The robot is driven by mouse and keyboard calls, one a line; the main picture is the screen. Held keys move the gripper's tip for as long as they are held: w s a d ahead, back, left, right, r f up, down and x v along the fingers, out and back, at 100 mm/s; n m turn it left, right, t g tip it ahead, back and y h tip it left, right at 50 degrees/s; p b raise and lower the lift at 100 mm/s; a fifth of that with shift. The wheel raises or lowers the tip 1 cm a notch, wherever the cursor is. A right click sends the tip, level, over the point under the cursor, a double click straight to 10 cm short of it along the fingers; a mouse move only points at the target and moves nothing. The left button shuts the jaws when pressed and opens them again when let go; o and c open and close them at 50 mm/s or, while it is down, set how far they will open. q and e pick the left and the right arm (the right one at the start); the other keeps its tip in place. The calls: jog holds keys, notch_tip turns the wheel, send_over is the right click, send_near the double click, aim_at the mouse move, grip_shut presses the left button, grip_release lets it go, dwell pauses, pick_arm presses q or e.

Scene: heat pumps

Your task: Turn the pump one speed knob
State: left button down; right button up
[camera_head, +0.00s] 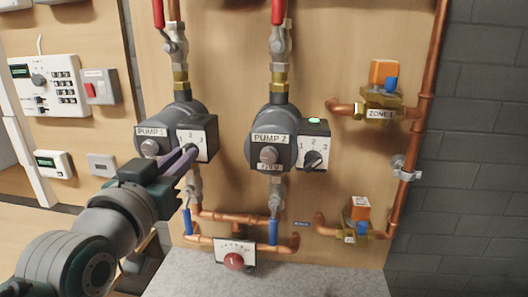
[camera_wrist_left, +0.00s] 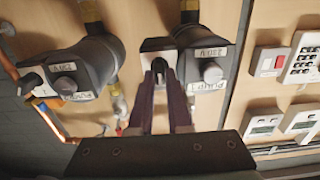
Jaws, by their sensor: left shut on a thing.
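Pump 1 (camera_head: 180,112) is a dark grey pump on the wooden board, left of the middle in the head view. Its speed box (camera_head: 212,140) has a white face with numbers, of which 2 and 3 are readable. My left gripper (camera_head: 189,152) reaches up from the lower left, with its fingertips at this face. The fingers hide the speed knob in the head view. In the left wrist view, pump 1 (camera_wrist_left: 208,62) is upside down, and my left gripper (camera_wrist_left: 160,72) is shut on the knob, which shows only slightly between the fingertips. My right gripper is not in view.
Pump 2 (camera_head: 262,128) stands to the right, with its own knob (camera_head: 313,159) and a lit green lamp (camera_head: 314,120). Copper pipes (camera_head: 240,217) and blue-handled valves (camera_head: 188,221) run below the pumps. A gauge panel with a red knob (camera_head: 234,261) is lower down. Control panels (camera_head: 48,85) are at left.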

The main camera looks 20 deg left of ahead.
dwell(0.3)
pick_arm(q)
jog(key=c, duration=0.9)
grip_release()
jog(key=shift+o, duration=0.2)
jog(key=shift+s, duration=0.1)
jog(key=b+v, duration=0.2)
jog(key=v, duration=0.7)
jog(key=shift+s, duration=0.4)
jog(key=shift+d, duration=0.1)
